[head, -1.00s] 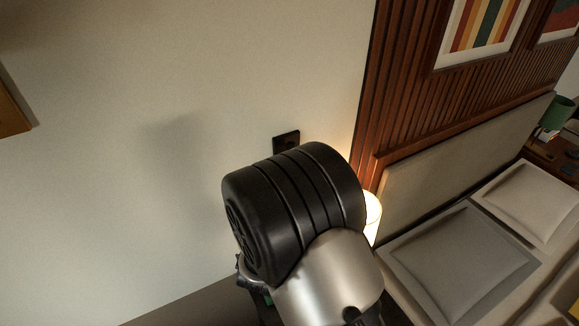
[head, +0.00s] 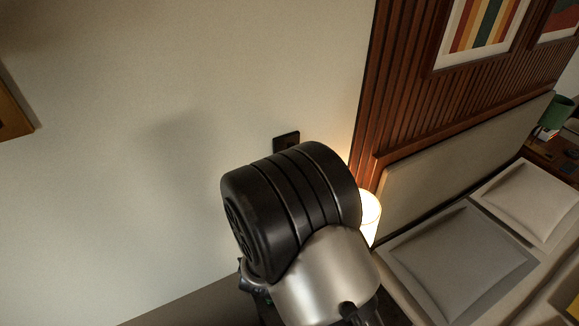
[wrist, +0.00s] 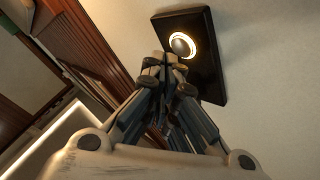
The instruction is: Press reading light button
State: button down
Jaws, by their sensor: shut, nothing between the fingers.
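The reading light button (wrist: 182,45) is a round silver knob with a glowing ring, set in a black wall plate (wrist: 212,82) in the wrist view. In the head view the same dark plate (head: 287,142) sits on the pale wall, partly hidden by my arm. My gripper (wrist: 168,60) is shut and empty. Its fingertips are in front of the plate, just below and left of the button in the wrist view. I cannot tell whether they touch it. In the head view my arm hides the gripper.
A lit lamp (head: 369,214) stands just right of my arm. A slatted wood panel (head: 415,90) and a padded headboard (head: 455,160) are to the right, with pillows (head: 460,262) on the bed. The wall at left is bare except for a wooden frame edge (head: 10,112).

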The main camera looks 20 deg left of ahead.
jog(key=s+d+p, duration=0.1)
jog(key=s+d, duration=0.3)
jog(key=shift+d, duration=0.25)
dwell(0.7)
